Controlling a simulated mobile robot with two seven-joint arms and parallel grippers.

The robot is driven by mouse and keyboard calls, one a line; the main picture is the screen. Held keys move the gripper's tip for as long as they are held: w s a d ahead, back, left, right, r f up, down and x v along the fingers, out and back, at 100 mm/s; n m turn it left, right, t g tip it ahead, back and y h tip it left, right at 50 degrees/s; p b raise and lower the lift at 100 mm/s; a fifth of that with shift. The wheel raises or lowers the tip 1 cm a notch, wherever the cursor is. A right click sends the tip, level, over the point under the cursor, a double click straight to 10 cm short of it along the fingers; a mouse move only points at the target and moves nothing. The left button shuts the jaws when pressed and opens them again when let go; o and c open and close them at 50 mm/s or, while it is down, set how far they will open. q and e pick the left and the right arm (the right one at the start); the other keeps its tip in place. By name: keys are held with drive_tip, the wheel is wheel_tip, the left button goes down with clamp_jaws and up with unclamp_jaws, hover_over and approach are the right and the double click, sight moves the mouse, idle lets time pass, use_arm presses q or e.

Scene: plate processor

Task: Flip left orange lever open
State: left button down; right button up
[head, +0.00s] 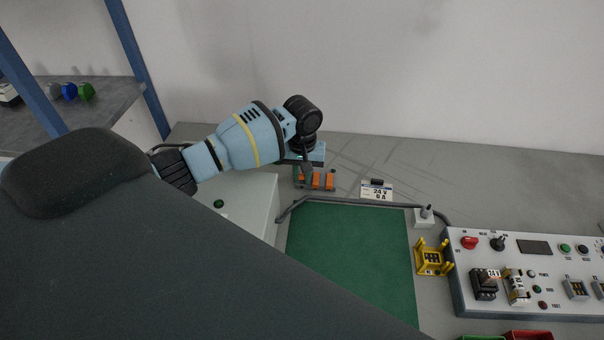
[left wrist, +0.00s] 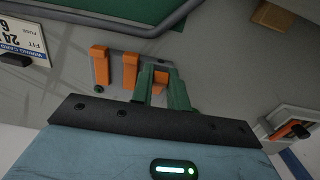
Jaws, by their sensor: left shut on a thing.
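A connector with three orange levers (head: 317,182) lies on the grey table below my left gripper (head: 301,178). In the left wrist view two levers stand clear beside the fingers: the outer lever (left wrist: 99,66) and the middle lever (left wrist: 130,71). The third lever (left wrist: 160,77), the left one in the head view, is between the green fingertips of my left gripper (left wrist: 161,85), which is shut on it. The fingers partly hide this lever, so its exact angle is hard to tell. My right gripper is not in view.
A 24 V label plate (head: 377,189) lies right of the connector. A grey tube (head: 350,201) runs along the green mat (head: 350,250) in front. A white box (head: 235,205) stands at the left, and a control panel (head: 530,262) at the right.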

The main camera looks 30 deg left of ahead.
sight(302, 176)
use_arm(q)
drive_tip(key=shift+w+a+r+g+h, duration=0.15)
drive_tip(key=shift+w+g+h, duration=0.2)
drive_tip(key=shift+g, duration=0.35)
drive_tip(key=shift+w+g+h+b, duration=0.15)
drive_tip(key=shift+g+h+b, duration=0.2)
drive_tip(key=shift+g+b, duration=0.3)
drive_tip(key=shift+w+a+r+g+h+b, duration=0.15)
drive_tip(key=shift+w+r+g+h+b, duration=0.2)
drive_tip(key=shift+g, duration=0.3)
drive_tip(key=shift+w+a+r+g+h+b, duration=0.1)
drive_tip(key=shift+g+h+b, duration=0.15)
drive_tip(key=shift+g+b, duration=0.25)
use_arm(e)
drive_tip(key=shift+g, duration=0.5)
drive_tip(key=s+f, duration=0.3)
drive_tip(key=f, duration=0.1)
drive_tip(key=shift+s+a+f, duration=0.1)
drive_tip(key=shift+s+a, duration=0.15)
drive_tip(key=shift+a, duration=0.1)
use_arm(q)
drive_tip(key=shift+w+a+r+g+h, duration=0.2)
drive_tip(key=shift+g+h, duration=0.1)
drive_tip(key=shift+g, duration=0.4)
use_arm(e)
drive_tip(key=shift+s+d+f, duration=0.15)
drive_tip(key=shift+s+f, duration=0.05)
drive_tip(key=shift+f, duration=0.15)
